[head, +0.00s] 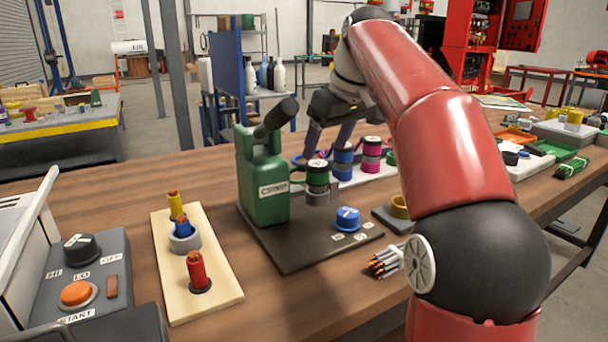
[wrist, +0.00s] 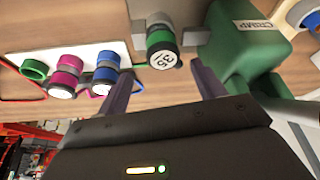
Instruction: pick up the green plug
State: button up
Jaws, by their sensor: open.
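The green plug (head: 318,175) has a pale, marked top and sits upright on a grey holder beside the green crimp body. In the wrist view the green plug (wrist: 161,42) shows its round white end, which reads like 35. My gripper (head: 328,142) is open and empty, above and just behind the plug in the head view. In the wrist view my gripper (wrist: 163,72) has one finger on each side of the plug's line, with the plug beyond the tips. No contact shows. The plug's lower end is partly hidden by the grey holder.
The green crimp body (head: 263,185) with a dark handle stands close left of the plug. Blue (head: 343,160) and magenta (head: 371,154) plugs stand on a white strip to its right. A blue knob (head: 347,219) is in front.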

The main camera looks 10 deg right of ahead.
aim_at(319, 164)
jog(key=b+x, duration=0.2)
jog(key=x, duration=0.5)
jog(key=shift+s+a+f, duration=0.15)
jog(key=shift+a+f, duration=0.05)
jog(key=shift+f, duration=0.05)
jog(key=c, duration=1.3)
jog(key=shift+o, duration=0.2)
jog(key=shift+r+p, duration=1.7)
jog(key=shift+r, duration=3.3)
